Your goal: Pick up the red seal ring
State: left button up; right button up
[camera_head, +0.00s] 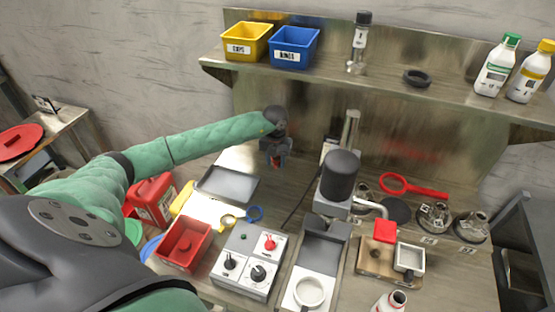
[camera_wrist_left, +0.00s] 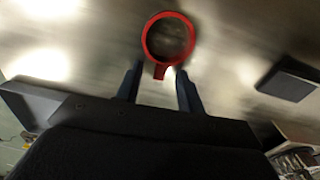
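The red seal ring (camera_wrist_left: 147,38) shows in the left wrist view as a round red band with a short tab. The ring lies just beyond the tips of my left gripper (camera_wrist_left: 160,72), with the tab midway between the two dark fingers. A gap shows on each side of the tab, so the fingers look open. In the head view my left gripper (camera_head: 275,161) points down near the back panel, with a little red showing at its fingers. Whether the ring rests on anything is unclear. My right gripper is not in view.
A grey tray (camera_head: 227,185) lies left of the gripper. A red bin (camera_head: 184,245), a control box (camera_head: 248,260) and a dark-topped machine (camera_head: 340,178) stand nearby.

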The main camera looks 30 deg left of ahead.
pick_arm(q)
jog(key=shift+f, duration=0.2)
grip_shut()
jog(key=shift+r, duration=0.1)
